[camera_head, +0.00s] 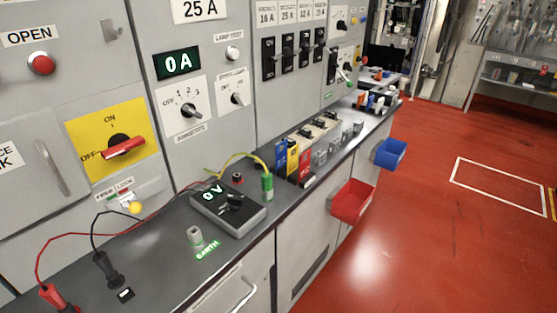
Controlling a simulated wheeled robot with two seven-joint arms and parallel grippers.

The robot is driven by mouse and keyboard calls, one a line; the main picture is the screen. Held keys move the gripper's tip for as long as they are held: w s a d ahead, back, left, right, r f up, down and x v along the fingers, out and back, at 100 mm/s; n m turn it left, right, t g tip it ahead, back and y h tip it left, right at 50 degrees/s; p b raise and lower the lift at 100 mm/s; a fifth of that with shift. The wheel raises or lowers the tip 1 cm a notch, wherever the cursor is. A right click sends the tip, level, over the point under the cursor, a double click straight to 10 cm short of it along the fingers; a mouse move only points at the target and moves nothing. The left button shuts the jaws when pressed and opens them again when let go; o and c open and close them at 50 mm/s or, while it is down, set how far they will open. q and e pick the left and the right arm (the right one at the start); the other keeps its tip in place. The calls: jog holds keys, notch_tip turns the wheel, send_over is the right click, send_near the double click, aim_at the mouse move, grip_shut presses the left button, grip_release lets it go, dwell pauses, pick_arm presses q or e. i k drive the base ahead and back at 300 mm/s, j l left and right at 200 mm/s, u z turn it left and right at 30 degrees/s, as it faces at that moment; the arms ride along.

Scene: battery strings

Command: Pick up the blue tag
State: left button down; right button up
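The blue tag (281,157) stands upright on the grey counter near the middle of the view. It is the leftmost of a close row, beside a yellow tag (293,159) and a red tag (306,165). Its lower part is partly hidden. Neither of my grippers shows in this view.
A meter reading 0 V (228,208) and a green plug (267,187) lie left of the tags. Black and red probes (107,268) with cables lie at the near left. A red bin (352,201) and a blue bin (390,153) hang on the counter front. Red floor is clear.

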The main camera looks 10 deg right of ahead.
aim_at(281, 157)
jog(key=i+l+u, duration=0.2)
jog(key=l, duration=0.15)
jog(key=i+l+u, duration=0.2)
jog(key=l, duration=0.15)
jog(key=l+u, duration=0.2)
jog(key=l, duration=0.2)
jog(key=i+l+u, duration=0.2)
jog(key=l, duration=0.2)
jog(key=k, duration=0.1)
